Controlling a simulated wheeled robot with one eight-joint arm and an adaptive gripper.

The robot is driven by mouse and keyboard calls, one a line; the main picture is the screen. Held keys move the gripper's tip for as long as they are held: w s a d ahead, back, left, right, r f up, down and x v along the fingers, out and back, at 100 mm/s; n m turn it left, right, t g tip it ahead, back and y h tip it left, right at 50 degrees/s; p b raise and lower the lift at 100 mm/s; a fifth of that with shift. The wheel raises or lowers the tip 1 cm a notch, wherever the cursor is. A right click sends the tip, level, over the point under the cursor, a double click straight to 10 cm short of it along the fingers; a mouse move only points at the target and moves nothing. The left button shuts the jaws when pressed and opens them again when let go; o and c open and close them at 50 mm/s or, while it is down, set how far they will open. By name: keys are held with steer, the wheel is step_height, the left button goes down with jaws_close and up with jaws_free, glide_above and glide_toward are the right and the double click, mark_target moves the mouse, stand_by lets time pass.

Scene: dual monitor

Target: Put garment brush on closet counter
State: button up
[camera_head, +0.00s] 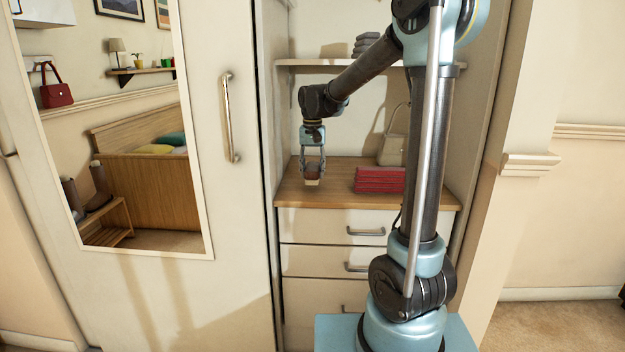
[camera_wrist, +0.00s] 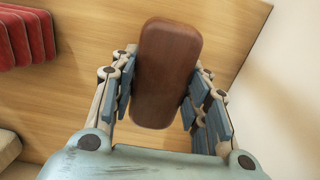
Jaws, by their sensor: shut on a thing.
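The garment brush (camera_wrist: 167,70) is a brown wooden block with rounded ends, seen from above in the wrist view. My gripper (camera_wrist: 160,95) is shut on it, with a finger on each side. In the head view my gripper (camera_head: 312,166) points down over the left part of the closet counter, and the brush (camera_head: 312,173) shows between the fingers. The closet counter (camera_head: 330,195) is a wooden top above white drawers. The brush is at or just above the counter; I cannot tell whether it touches. Its underside is mostly hidden.
A folded red stack (camera_head: 380,180) lies on the counter right of my gripper. A pale handbag (camera_head: 394,148) stands behind it. A shelf (camera_head: 300,63) with grey folded items (camera_head: 366,45) is above. A mirrored closet door (camera_head: 235,200) stands at the left. The counter's front left is clear.

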steer(key=shift+w, duration=0.7)
steer(key=shift+s+f, duration=0.1)
steer(key=shift+f, duration=1.65)
steer(key=o, duration=1.1)
